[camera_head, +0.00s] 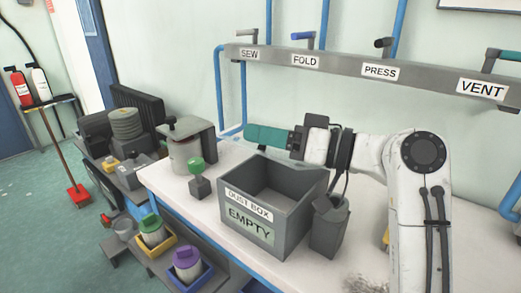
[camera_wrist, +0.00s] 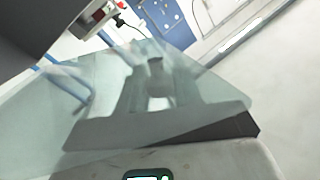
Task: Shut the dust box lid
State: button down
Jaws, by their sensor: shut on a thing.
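The dust box (camera_head: 291,218) is a grey box on the white table, marked DUST BOX and EMPTY. Its top is open and its inside shows. My gripper (camera_head: 293,139) is above and behind its back rim, at a teal plate (camera_head: 265,137). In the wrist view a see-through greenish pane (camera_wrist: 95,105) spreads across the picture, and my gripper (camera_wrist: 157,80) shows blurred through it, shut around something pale. I cannot tell whether the plate is the lid. No other lid shows on the box.
A dark grey bin (camera_head: 329,228) stands close at the box's right side. A green-knobbed weight (camera_head: 199,182) and a lidded jar (camera_head: 186,152) stand to its left. A labelled rail (camera_head: 340,66) with several levers runs along the wall behind.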

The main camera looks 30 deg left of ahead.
jog(key=shift+s+f+n+t+h+b, duration=0.15)
jog(key=shift+s+f+n+b, duration=0.25)
jog(key=shift+f+n+b, duration=0.3)
jog(key=shift+s+f+n+t+h+b, duration=0.1)
jog(key=shift+s+f+n+h+b, duration=0.1)
jog(key=shift+s+f+n+b, duration=0.4)
jog(key=shift+s+f+n+t+h+b, duration=0.15)
jog(key=shift+f+n+b, duration=0.25)
jog(key=shift+f, duration=0.5)
jog(key=c, duration=0.9)
grip_release()
jog(key=shift+o, duration=0.2)
jog(key=shift+w+d+r+p, duration=0.1)
jog(key=shift+w+d, duration=0.15)
jog(key=shift+d, duration=0.95)
jog(key=shift+w+d+r+p, duration=0.15)
jog(key=shift+w+d, duration=0.1)
jog(key=shift+d, duration=1)
jog(key=shift+w+d+r+p, duration=0.1)
jog(key=shift+w+d, duration=0.15)
jog(key=shift+d, duration=0.95)
